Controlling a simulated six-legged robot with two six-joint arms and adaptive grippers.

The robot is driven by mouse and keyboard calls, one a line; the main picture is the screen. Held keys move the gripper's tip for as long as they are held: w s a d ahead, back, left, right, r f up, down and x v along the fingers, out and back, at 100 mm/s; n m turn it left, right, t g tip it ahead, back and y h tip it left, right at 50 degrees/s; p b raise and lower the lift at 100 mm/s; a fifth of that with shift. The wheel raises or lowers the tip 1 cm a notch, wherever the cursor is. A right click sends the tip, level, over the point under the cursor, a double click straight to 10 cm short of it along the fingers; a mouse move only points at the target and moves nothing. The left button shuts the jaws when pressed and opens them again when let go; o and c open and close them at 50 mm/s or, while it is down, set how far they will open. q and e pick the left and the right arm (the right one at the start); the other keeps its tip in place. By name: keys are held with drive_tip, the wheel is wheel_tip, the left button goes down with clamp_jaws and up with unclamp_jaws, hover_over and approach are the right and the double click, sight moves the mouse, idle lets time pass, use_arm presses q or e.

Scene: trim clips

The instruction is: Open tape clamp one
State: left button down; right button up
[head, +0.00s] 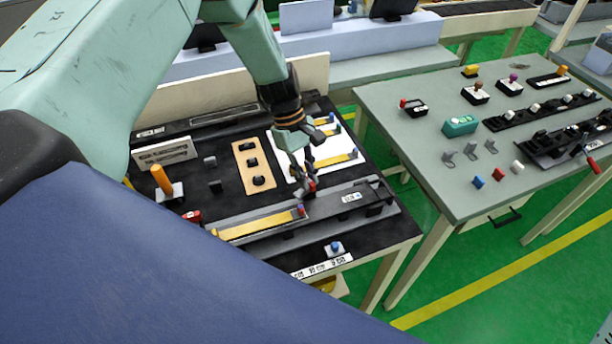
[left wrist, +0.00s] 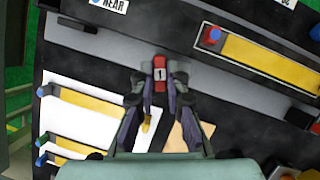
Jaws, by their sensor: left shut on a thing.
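My left gripper (head: 308,183) reaches down over the black work board, at the near edge of a white panel. In the left wrist view the gripper (left wrist: 159,82) has its two fingers closed in on a small red piece marked 1 (left wrist: 159,68), which appears to be the handle of tape clamp one. The red piece also shows in the head view (head: 312,185), just under the fingertips. The fingers hide its lower part, and I cannot tell how far the clamp is lifted. My right gripper is not in view.
A yellow strip (head: 255,223) with a red-and-blue end piece (head: 301,211) lies in a grey channel nearby. A tan plate (head: 252,166) sits to the left. A grey table (head: 430,150) with small parts stands right.

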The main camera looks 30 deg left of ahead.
use_arm(q)
drive_tip(key=shift+m+g, duration=0.3)
drive_tip(key=shift+m, duration=0.3)
drive_tip(key=c, duration=1.4)
unclamp_jaws()
drive_tip(key=shift+d, duration=0.15)
drive_tip(key=shift+o, duration=0.2)
drive_tip(key=shift+w+a+r, duration=0.1)
drive_tip(key=shift+a+r, duration=0.1)
drive_tip(key=v, duration=1.1)
drive_tip(key=shift+r, duration=0.3)
